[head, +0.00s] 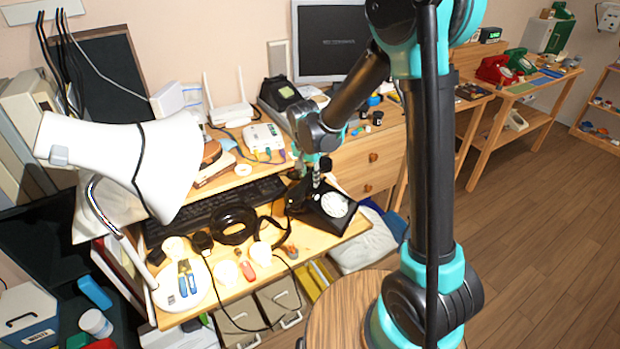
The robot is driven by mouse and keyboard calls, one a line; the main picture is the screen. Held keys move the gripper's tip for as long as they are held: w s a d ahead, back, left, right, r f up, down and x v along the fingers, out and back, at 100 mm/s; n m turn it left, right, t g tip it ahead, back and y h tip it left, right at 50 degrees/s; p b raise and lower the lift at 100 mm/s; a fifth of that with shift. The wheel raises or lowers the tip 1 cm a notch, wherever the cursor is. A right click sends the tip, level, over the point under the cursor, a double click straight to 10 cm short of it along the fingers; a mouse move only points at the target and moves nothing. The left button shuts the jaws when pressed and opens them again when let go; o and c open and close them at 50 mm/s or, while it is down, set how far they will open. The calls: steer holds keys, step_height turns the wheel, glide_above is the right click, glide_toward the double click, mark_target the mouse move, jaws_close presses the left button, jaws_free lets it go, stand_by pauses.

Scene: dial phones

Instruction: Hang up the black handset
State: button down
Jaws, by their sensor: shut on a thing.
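The black dial phone (322,212) stands near the right end of the wooden desk, its white dial (336,204) facing up. My gripper (316,183) points down just above the back of the phone. It is shut on the black handset (298,193), a dark shape at the phone's upper left. The dark handset blends with the black phone body, so I cannot tell whether it touches the cradle. My own gripper and wrist partly hide the back of the phone.
A black keyboard (215,212) and a black ring-shaped thing (233,224) lie left of the phone. A white lamp (125,160) stands at the left. A white router (231,115) is behind. Red (493,69) and green phones (520,61) sit far right.

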steer(key=shift+f, duration=1.05)
steer(key=c, duration=1.2)
jaws_free()
steer(key=shift+o, duration=0.2)
steer(key=shift+r, duration=0.15)
steer(key=r, duration=0.4)
steer(key=s+r, duration=0.1)
steer(key=r, duration=0.6)
steer(key=shift+s+a+r, duration=0.35)
